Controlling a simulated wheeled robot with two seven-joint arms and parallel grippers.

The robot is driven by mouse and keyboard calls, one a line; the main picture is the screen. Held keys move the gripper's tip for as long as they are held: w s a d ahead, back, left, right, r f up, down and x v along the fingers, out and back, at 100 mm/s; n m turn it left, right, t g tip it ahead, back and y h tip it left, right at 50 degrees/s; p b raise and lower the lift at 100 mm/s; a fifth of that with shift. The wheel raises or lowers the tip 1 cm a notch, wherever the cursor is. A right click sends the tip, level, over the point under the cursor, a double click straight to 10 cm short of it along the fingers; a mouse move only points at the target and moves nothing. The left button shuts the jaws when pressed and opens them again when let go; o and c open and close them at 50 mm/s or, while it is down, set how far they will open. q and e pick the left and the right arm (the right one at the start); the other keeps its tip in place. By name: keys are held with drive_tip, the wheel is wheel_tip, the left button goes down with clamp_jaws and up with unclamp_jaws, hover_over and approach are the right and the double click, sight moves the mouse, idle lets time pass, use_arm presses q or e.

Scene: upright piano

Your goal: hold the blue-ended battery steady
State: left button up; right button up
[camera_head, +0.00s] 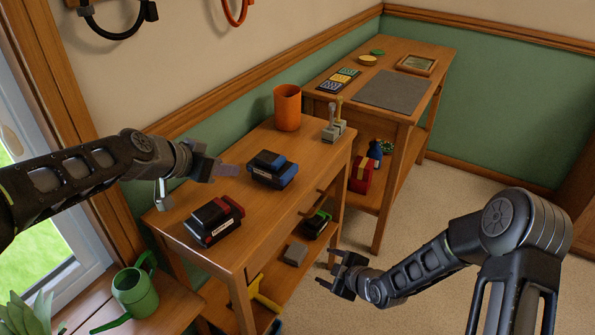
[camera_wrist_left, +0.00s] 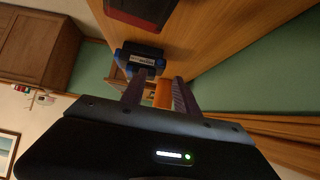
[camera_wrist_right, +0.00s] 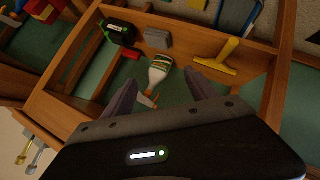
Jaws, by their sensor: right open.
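The blue-ended battery (camera_head: 272,169), a dark block with blue ends and a pale label, rests on the wooden table top. My left gripper (camera_head: 228,168) is open and empty above the table, to the battery's left and apart from it. In the left wrist view the battery (camera_wrist_left: 140,58) shows beyond the finger on the left, and the gap between the fingers (camera_wrist_left: 160,80) holds nothing. My right gripper (camera_head: 338,276) is open and empty, low in front of the table. The right wrist view shows its spread fingers (camera_wrist_right: 161,82) facing the lower shelf.
A red-ended battery (camera_head: 214,220) lies nearer the table's front left. An orange cup (camera_head: 287,107) and a two-lever grey switch (camera_head: 335,130) stand at the back. The lower shelf holds a green-ended battery (camera_wrist_right: 120,32), a grey block (camera_wrist_right: 158,38), a bottle (camera_wrist_right: 158,74) and a yellow tool (camera_wrist_right: 218,60).

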drive_tip(key=w+d+r+n+t+y, duration=0.1)
drive_tip(key=w+d+r+n+t, duration=0.2)
drive_tip(key=w+r+n, duration=0.5)
drive_tip(key=w+d+r+n+t+y, duration=0.1)
drive_tip(key=w+d+r+n+t, duration=0.1)
drive_tip(key=w+r+n, duration=0.5)
drive_tip(key=s+a+r+n+g+y, duration=0.25)
drive_tip(key=a+r+n+y, duration=0.4)
drive_tip(key=r+n, duration=0.6)
drive_tip(key=n+g+y, duration=0.1)
drive_tip(key=n, duration=0.4)
approach(271, 157)
drive_tip(key=shift+x, duration=1.1)
drive_tip(key=shift+w, duration=0.1)
drive_tip(key=shift+x, duration=3.85)
drive_tip(key=shift+f, duration=0.1)
